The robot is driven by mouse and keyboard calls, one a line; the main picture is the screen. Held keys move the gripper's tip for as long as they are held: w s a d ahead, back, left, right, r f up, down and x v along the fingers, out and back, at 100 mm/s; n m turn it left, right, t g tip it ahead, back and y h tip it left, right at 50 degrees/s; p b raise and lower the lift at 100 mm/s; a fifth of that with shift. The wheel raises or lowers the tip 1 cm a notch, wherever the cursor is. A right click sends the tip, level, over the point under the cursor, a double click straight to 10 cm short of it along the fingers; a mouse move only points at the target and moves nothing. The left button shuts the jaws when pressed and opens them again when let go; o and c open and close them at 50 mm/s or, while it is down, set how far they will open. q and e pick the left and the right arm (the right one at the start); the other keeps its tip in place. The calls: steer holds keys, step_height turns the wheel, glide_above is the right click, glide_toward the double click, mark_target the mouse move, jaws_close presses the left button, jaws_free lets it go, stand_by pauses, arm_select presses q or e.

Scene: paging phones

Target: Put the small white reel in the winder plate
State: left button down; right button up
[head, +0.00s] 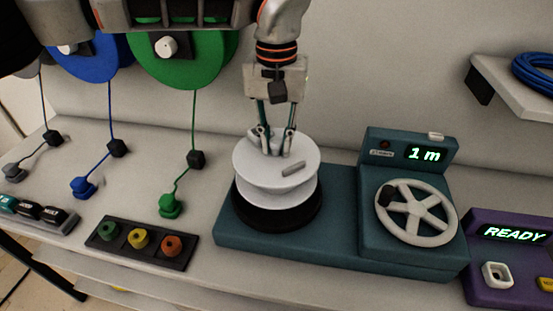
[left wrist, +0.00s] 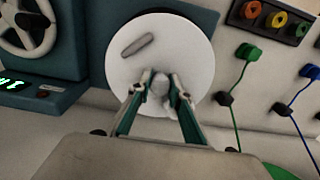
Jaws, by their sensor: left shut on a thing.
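The small white reel (head: 263,173) is level over the black winder plate (head: 272,215) on the teal winder. My left gripper (head: 276,146) points down and is shut on the reel's central hub. The reel covers most of the plate; whether it rests on it or hangs just above, I cannot tell. In the left wrist view the reel (left wrist: 188,58) lies face-on with a grey bar on its top, and my left gripper's fingertips (left wrist: 159,88) close around its hub. My right gripper is not in view.
The winder's hand wheel (head: 418,213) and a "1 m" display (head: 425,154) stand right of the reel. A purple "READY" box (head: 512,236) is at the far right. Green (head: 171,205) and blue plugs hang on cords at left, behind a dark socket strip (head: 141,243).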

mark_target(276, 154)
arm_select(q)
steer(key=shift+f, duration=2.4)
steer(key=shift+f, duration=0.1)
steer(key=c, duration=1.8)
jaws_free()
steer(key=shift+c, duration=0.2)
step_height(276, 154, up, 12)
steer(key=shift+r+p, duration=0.1)
steer(key=shift+p, duration=0.3)
